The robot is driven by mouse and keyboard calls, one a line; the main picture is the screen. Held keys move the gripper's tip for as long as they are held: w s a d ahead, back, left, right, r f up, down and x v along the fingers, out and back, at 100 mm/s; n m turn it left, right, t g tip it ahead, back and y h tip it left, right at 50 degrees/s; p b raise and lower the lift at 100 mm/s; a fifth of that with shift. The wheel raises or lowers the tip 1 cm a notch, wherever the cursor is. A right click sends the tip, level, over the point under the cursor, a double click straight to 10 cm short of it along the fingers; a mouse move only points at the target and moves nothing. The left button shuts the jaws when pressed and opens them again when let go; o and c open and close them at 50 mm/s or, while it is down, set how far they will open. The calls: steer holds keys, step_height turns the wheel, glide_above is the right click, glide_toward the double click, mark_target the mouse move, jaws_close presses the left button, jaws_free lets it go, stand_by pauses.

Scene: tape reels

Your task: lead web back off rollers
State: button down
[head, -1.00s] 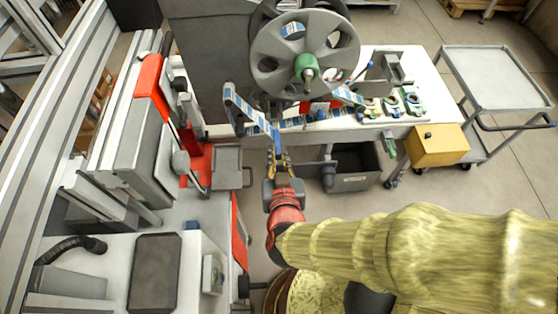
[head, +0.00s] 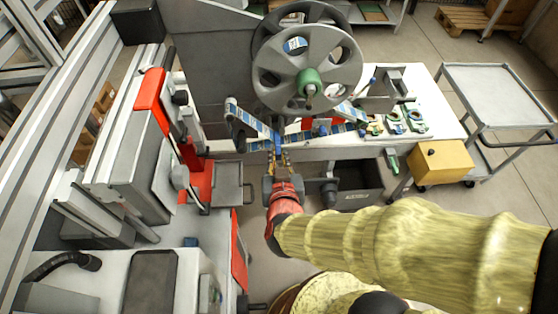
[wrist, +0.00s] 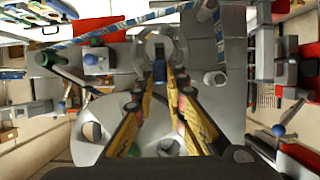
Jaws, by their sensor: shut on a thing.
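The web, a narrow blue-and-white patterned strip (head: 255,124), runs from the left roller arm (head: 231,106) to my gripper and on the right toward the rollers (head: 322,130) below the large grey reel (head: 307,68). The reel has a green hub. My gripper (head: 278,152) is in front of the web, its yellow fingers shut on a small blue piece at the web (head: 277,138). In the wrist view, the blue piece (wrist: 159,71) sits between the fingertips (wrist: 163,78). The web (wrist: 120,30) crosses the top there. Whether it touches each roller is unclear.
A yellow box (head: 440,163) and grey cart (head: 497,90) are at right. A red-and-grey machine (head: 150,130) stands close at left.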

steer(key=w+f+b, duration=0.1)
steer(key=w+b, duration=0.2)
steer(key=w, duration=0.7)
stand_by(1.0)
